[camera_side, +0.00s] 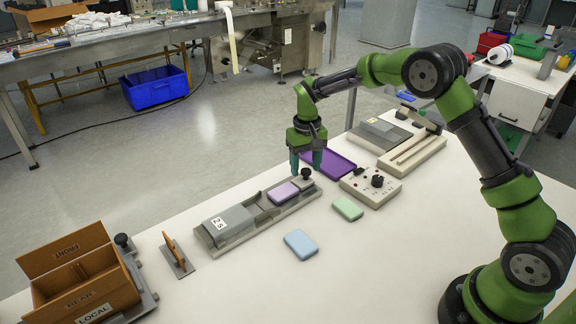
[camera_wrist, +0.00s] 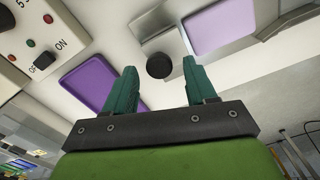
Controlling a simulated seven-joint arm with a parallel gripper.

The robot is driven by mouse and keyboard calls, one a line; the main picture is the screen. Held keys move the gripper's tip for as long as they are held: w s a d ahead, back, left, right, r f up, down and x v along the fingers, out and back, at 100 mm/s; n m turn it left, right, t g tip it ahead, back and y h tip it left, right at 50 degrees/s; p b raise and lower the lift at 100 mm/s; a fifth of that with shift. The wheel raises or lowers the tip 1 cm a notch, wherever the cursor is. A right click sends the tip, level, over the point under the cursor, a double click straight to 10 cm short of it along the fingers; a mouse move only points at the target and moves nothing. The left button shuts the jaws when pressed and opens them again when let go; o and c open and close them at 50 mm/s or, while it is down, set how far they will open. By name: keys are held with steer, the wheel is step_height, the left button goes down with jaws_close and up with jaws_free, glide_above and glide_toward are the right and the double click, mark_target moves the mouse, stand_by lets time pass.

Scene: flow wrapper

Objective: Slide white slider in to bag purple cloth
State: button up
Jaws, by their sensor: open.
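The purple cloth (camera_side: 283,193), a light purple folded pad, lies in the channel of the grey flow wrapper (camera_side: 258,222); it also shows in the wrist view (camera_wrist: 220,24). The white slider (camera_side: 302,184), a pale block with a black knob (camera_side: 305,173), sits at the channel's right end behind the cloth. My gripper (camera_side: 306,170) points down over the slider. In the wrist view the black knob (camera_wrist: 160,66) appears between the spread fingertips, with room on both sides. The fingers are open and hold nothing. Whether they reach down to knob height is unclear.
A dark purple tray (camera_side: 328,163) and a control box (camera_side: 371,186) with a knob stand close to the slider's end. A green cloth (camera_side: 347,208) and a blue cloth (camera_side: 300,244) lie on the white table. Brown bins (camera_side: 84,284) stand at the left.

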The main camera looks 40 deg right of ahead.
steer(key=shift+c, duration=0.5)
jaws_close()
steer(key=a, duration=1.7)
steer(key=shift+a, duration=0.1)
steer(key=shift+a+r, duration=0.1)
steer(key=shift+c, duration=0.3)
jaws_free()
steer(key=shift+o, duration=0.8)
step_height(320, 180, up, 17)
